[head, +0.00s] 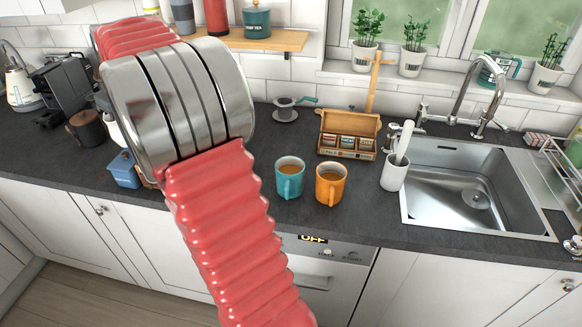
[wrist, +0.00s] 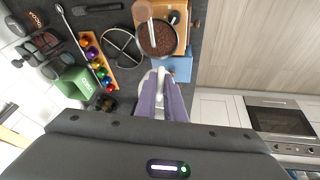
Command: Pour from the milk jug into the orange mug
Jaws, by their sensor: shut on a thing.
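The orange mug (head: 330,184) stands upright on the dark worktop, with brown drink in it. In the wrist view, my gripper (wrist: 162,76) has its purple fingers shut on a white thing (wrist: 160,100), which I take to be the milk jug. The fingers hide most of it, and its tilt and contents cannot be told. In the head view, my red arm hides the gripper; a sliver of white (head: 112,130) shows left of the arm and may be the jug. The gripper is well to the left of the orange mug.
A teal mug (head: 289,178) with brown drink stands just left of the orange mug. A wooden caddy (head: 347,141), a white utensil pot (head: 394,174) and the sink (head: 470,190) are nearby. A blue container (wrist: 181,68) and coffee gear lie near the gripper.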

